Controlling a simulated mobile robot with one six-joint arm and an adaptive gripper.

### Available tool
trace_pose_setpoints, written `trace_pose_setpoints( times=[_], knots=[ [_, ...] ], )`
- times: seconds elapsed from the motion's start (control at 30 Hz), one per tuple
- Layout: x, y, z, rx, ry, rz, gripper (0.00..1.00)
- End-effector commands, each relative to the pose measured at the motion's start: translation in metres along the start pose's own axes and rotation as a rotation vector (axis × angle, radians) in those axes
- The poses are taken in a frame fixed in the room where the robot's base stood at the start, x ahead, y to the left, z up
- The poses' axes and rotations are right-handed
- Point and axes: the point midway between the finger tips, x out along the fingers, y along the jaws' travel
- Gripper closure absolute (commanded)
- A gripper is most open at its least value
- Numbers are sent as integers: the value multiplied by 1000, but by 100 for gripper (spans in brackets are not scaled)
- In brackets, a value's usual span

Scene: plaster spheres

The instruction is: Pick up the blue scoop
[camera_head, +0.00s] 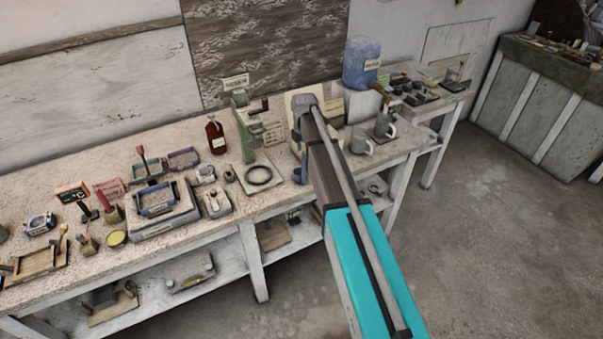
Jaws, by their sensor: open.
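My arm runs from the lower right up over the bench, ending in a dark grey joint near the picture's middle. My gripper cannot be made out; the arm seems to cover it. A small dark blue thing (298,175) shows right at the left edge of my arm, low against the bench front. It is partly covered, and I cannot tell whether it is the blue scoop. No other thing is clearly a blue scoop.
The long bench (60,190) is crowded at left with small tools and boxes. Grey mugs (362,143) and a blue water jug (361,64) are right. The floor (490,240) at right is clear.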

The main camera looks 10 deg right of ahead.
Motion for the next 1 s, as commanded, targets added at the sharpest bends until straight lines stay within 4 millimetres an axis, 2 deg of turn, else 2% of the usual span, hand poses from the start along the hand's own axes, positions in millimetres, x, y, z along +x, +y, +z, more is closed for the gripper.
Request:
trace_pose_setpoints(
  times=[0.7,1.0],
  knots=[
    [47,0,0,0,0,0,37],
    [52,0,0,0,0,0,37]
  ],
)
